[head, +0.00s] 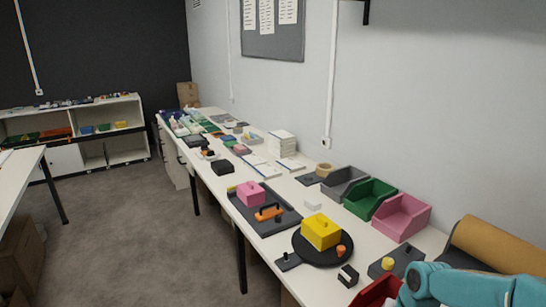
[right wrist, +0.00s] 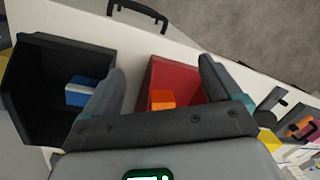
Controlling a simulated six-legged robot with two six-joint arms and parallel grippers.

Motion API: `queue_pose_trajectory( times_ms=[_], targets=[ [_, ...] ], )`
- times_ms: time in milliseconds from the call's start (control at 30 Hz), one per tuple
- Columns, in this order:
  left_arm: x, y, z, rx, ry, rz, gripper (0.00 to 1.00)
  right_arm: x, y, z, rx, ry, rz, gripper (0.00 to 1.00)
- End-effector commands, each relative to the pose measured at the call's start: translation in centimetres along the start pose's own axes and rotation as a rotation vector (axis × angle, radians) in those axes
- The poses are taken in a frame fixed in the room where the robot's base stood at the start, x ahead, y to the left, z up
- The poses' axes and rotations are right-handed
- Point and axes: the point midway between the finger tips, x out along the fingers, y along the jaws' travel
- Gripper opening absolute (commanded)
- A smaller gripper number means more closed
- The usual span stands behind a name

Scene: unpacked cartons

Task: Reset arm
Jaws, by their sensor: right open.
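My right arm (head: 455,283), teal, comes in at the bottom right corner of the head view, over the near end of the long table. Its gripper shows in the right wrist view (right wrist: 162,60), with its two grey fingers wide apart and nothing held. A red bin (right wrist: 188,73) lies beyond the fingers, with an orange block (right wrist: 162,98) in it that appears between them. The red bin also shows in the head view (head: 372,294), partly hidden by my arm. My left gripper is not in view.
A black bin (right wrist: 30,85) with a blue and white block (right wrist: 82,91) is beside the red one. The long table holds a yellow box (head: 321,231), a pink box (head: 251,193) and grey, green (head: 370,198) and pink bins against the wall. Open floor (head: 140,220) lies left.

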Motion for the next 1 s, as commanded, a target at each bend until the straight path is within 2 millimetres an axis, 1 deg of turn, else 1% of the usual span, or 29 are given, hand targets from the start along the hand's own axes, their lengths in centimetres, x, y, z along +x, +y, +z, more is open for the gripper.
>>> queue_pose_trajectory(
  times_ms=[33,67,100,167,200,267,300,400,500,600,700,1000],
  targets=[
    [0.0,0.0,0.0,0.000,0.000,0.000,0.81,2.5,-0.7,1.1,-0.035,-0.023,-0.015,0.92],
    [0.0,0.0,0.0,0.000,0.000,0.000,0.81,4.0,-1.1,1.7,-0.056,-0.030,-0.029,0.92],
    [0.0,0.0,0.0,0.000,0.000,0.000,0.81,6.1,-1.8,2.8,-0.088,-0.041,-0.049,0.92],
    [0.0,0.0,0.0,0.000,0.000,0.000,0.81,9.8,-2.6,5.1,-0.138,-0.060,-0.084,0.92],
    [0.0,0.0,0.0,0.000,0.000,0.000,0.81,12.4,-3.2,7.0,-0.173,-0.073,-0.109,0.92],
    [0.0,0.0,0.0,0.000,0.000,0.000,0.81,15.9,-3.6,10.4,-0.222,-0.085,-0.144,0.92],
    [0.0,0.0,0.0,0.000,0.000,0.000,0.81,17.9,-3.7,12.7,-0.251,-0.088,-0.162,0.92],
    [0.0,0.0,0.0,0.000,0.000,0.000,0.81,21.1,-3.2,17.5,-0.304,-0.086,-0.187,0.92],
    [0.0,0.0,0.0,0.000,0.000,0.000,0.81,22.6,-2.4,20.8,-0.341,-0.077,-0.192,0.92],
    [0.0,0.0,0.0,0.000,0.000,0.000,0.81,23.1,-1.9,22.4,-0.360,-0.068,-0.190,0.92],
    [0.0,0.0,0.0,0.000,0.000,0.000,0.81,23.3,-1.7,22.8,-0.368,-0.062,-0.190,0.92],
    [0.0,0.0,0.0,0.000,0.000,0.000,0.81,23.3,-1.7,22.7,-0.367,-0.060,-0.191,0.92]
  ],
)
